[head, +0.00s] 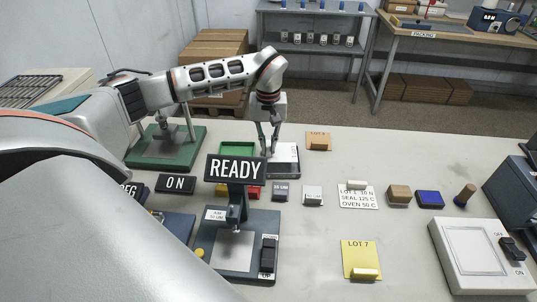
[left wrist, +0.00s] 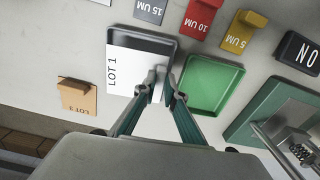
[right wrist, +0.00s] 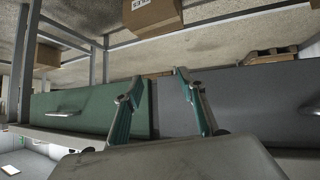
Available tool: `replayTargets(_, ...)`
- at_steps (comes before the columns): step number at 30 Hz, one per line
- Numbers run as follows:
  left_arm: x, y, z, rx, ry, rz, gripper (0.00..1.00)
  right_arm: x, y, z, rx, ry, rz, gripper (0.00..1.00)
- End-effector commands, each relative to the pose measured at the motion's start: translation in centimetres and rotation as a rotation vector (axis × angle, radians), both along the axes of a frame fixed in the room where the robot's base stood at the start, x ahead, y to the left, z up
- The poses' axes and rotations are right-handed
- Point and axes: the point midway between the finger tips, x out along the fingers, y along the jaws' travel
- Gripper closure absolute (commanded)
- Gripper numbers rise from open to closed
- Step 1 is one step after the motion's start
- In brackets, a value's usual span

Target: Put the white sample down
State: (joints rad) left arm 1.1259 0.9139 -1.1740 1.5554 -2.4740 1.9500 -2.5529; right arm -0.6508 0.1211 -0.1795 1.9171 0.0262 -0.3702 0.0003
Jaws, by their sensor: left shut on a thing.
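The white sample (left wrist: 122,70), marked LOT 1, is a flat white card with a raised white tab. It lies over the dark grey tray (left wrist: 142,41), which shows along the card's edge in the left wrist view. My left gripper (left wrist: 166,88) is shut on the white sample's tab at the side near the green tray. In the head view my left gripper (head: 267,150) points down beside the white sample (head: 287,152), partly behind the READY sign. I cannot tell whether the card touches the tray floor. My right gripper (right wrist: 153,78) is open and empty.
A green tray (left wrist: 208,84) stands beside the grey one. The READY sign (head: 235,169) rises in front. An orange LOT 3 card (head: 318,141) lies to the right. My right gripper faces green and grey cabinet fronts.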

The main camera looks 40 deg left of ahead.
Motion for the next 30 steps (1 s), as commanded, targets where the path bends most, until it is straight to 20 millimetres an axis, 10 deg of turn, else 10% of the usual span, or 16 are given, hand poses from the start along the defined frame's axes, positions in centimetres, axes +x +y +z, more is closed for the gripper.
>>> replayTargets(11,-0.1,0.0,-3.9,-0.001,0.002,0.001,1.00,-0.3,-0.6,-0.2,-0.012,0.010,-0.003,0.60)
replayTargets(29,0.0,0.0,-5.0,0.000,0.001,0.000,1.00,-0.4,-0.4,-0.3,-0.003,0.012,-0.009,0.60)
replayTargets(30,-0.1,0.0,-5.1,0.000,0.001,0.000,0.84,-0.4,-0.3,-0.3,-0.002,0.012,-0.009,0.60)
